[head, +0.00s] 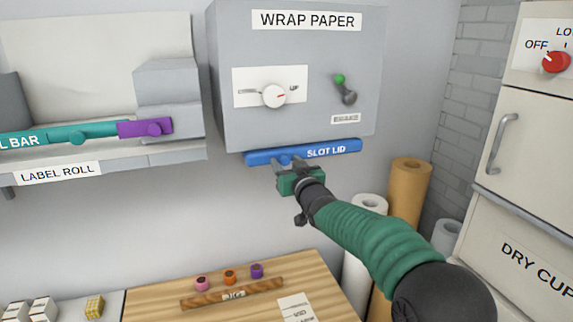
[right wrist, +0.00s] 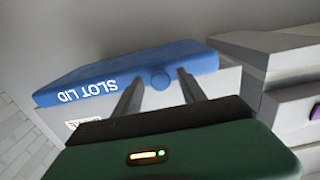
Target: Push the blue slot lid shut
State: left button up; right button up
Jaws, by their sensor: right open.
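The blue slot lid (head: 333,150) is a long bar with a white label along the bottom front edge of the grey wrap paper box (head: 225,80). It also shows upside down in the right wrist view (right wrist: 75,84), with a round blue knob (right wrist: 160,78) on its face. My right gripper (head: 283,163) is at the lid's left part. Its two fingers are apart, one on each side of the knob, and overlap the lid in the picture. I cannot tell whether they touch it. How far the lid stands open is unclear. My left gripper is out of view.
The box carries a white dial (head: 274,96) and a green-tipped switch (head: 345,90). A label roll shelf with a teal bar (head: 95,132) and purple handle (head: 145,128) is at left. Paper rolls (head: 408,185) stand at right. A wooden board (head: 150,305) lies below.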

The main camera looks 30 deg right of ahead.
jog(key=shift+s+f, duration=0.15)
jog(key=shift+s, duration=0.05)
jog(key=b+v, duration=0.4)
jog(key=v, duration=1.2)
jog(key=shift+s+d, duration=0.1)
